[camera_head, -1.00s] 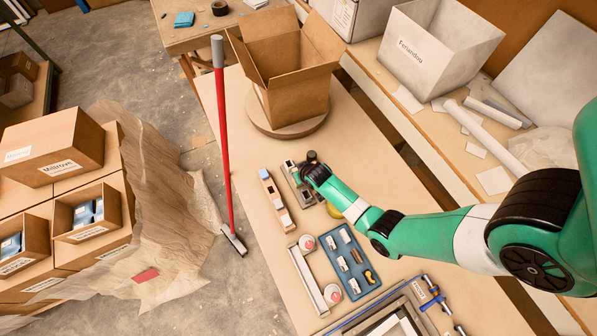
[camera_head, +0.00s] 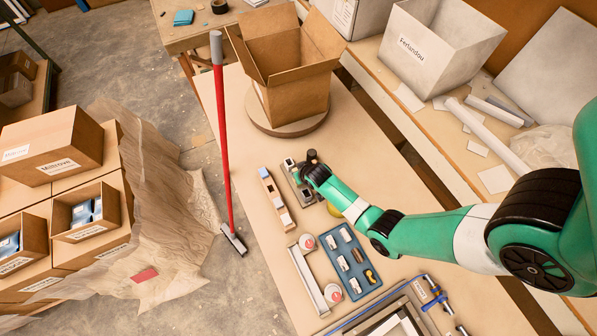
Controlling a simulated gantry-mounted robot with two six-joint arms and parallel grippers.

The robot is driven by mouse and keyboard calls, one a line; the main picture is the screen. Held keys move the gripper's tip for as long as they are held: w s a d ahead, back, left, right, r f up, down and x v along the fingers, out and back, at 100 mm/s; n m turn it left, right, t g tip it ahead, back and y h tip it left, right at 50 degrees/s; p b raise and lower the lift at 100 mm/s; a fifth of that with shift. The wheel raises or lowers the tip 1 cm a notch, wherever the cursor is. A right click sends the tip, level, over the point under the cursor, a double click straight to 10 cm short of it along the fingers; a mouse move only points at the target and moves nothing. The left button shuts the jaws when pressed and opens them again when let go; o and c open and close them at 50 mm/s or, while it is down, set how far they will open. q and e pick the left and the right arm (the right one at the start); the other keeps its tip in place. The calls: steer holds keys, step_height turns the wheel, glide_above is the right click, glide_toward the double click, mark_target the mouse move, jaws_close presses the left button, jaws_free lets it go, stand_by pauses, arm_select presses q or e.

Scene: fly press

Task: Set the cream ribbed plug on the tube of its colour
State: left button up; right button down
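My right gripper (camera_head: 306,172) is over a narrow grey fixture (camera_head: 303,191) on the workbench. The green arm comes in from the right, and the dark wrist hides the fingertips and whatever is between them. A blue tray (camera_head: 351,285) holds small whitish pieces (camera_head: 345,234) and a darker, yellowish one (camera_head: 369,277). A long tan wooden block (camera_head: 268,190) with white and dark parts lies left of the fixture. At this size I cannot tell which piece is the cream ribbed plug or which tube is cream. My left gripper is not in view.
A white channel (camera_head: 308,280) and two white-and-red round items (camera_head: 307,242) lie left of the blue tray. A cardboard box (camera_head: 290,75) stands on a round turntable behind. A red-handled broom (camera_head: 222,130) stands at the bench's left edge. Blue clamps (camera_head: 430,290) sit in front.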

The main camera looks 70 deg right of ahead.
steer(key=shift+c, duration=1.5)
jaws_free()
step_height(320, 180, up, 7)
steer(key=p, duration=0.7)
steer(key=shift+r, duration=0.1)
